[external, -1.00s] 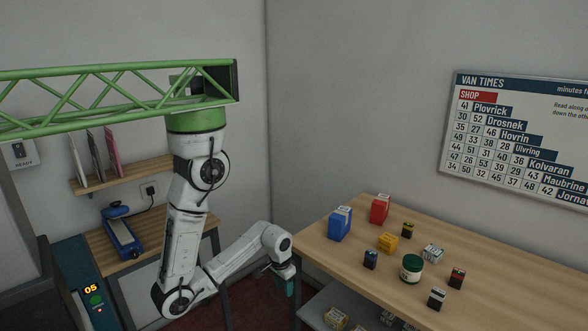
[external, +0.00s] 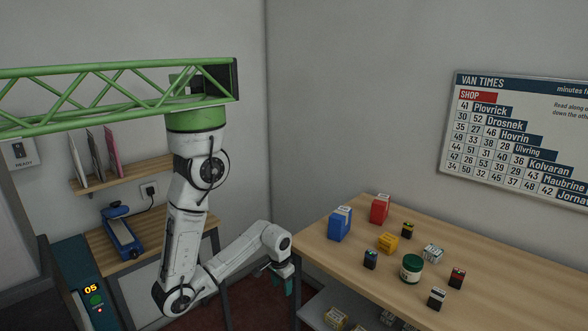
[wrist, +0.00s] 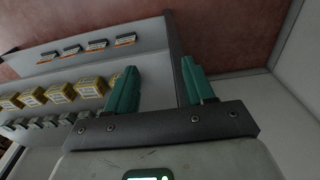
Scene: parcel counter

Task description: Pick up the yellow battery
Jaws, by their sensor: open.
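A small dark battery with a yellowish band (external: 408,230) stands upright on the wooden counter, near the back, right of the red box. Other small dark batteries stand there too: one with blue (external: 370,260), one with red (external: 456,277) and one with a pale band (external: 437,298). My gripper (external: 282,282) hangs off the counter's left end, low and well away from the batteries. In the wrist view my gripper's green fingers (wrist: 160,82) are apart with nothing between them; none of the counter-top batteries can be made out there.
A yellow box (external: 388,242), a white patterned box (external: 433,253) and a green jar (external: 411,269) stand close around the batteries. A blue box (external: 340,223) and a red box (external: 380,209) stand behind. In the wrist view, shelves hold several yellow boxes (wrist: 60,92).

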